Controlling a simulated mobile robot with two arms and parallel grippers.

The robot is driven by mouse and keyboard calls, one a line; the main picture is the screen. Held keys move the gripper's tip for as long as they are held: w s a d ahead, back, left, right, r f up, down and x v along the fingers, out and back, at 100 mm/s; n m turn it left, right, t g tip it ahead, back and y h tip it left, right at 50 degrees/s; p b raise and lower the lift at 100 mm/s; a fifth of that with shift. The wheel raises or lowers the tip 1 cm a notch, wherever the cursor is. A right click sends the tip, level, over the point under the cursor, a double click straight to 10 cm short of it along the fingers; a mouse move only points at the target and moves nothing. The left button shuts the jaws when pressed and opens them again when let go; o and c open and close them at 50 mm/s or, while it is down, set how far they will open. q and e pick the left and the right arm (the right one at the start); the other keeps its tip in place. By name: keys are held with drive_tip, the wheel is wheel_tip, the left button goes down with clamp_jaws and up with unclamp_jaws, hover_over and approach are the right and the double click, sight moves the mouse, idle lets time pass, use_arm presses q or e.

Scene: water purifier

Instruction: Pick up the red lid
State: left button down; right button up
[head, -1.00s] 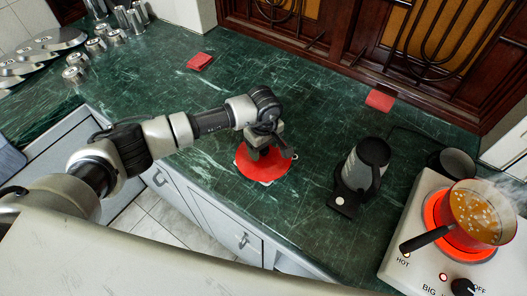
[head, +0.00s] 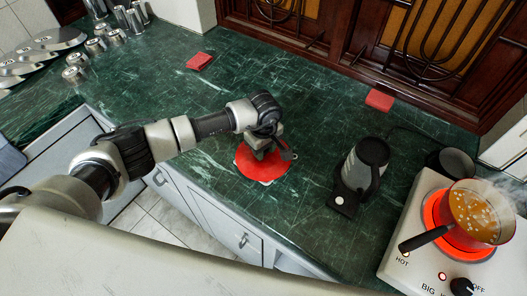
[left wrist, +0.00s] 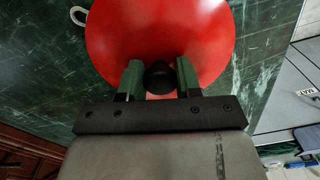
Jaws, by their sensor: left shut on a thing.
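The red lid (head: 262,170) is a round red disc near the front edge of the green marble counter. It also fills the upper middle of the left wrist view (left wrist: 160,30), with a black knob (left wrist: 160,77) at its centre. My left gripper (head: 264,150) is over the lid and partly covers it in the head view. In the left wrist view its two fingers (left wrist: 159,80) stand on either side of the knob, shut on it. Whether the lid touches the counter or is raised cannot be told. My right gripper is not in view.
A grey and black kettle (head: 364,168) stands right of the lid. A steaming red pot (head: 482,212) sits on a glowing white stove (head: 404,238) at the right. Red sponges lie at the back (head: 199,61), (head: 380,99). The counter (head: 300,110) behind the lid is clear.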

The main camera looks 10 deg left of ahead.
use_arm(q)
drive_tip(key=shift+r, duration=0.15)
drive_tip(key=r, duration=0.1)
drive_tip(key=r+b, duration=0.2)
drive_tip(key=r, duration=0.1)
drive_tip(key=shift+s+d, duration=0.1)
drive_tip(key=shift+d, duration=0.25)
drive_tip(key=s+d+r+b, duration=0.3)
drive_tip(key=d+r, duration=0.3)
drive_tip(key=d, duration=0.4)
drive_tip(key=shift+s+d+r, duration=0.2)
drive_tip(key=shift+s+r, duration=0.15)
drive_tip(key=shift+r, duration=0.05)
drive_tip(key=shift+a, duration=0.1)
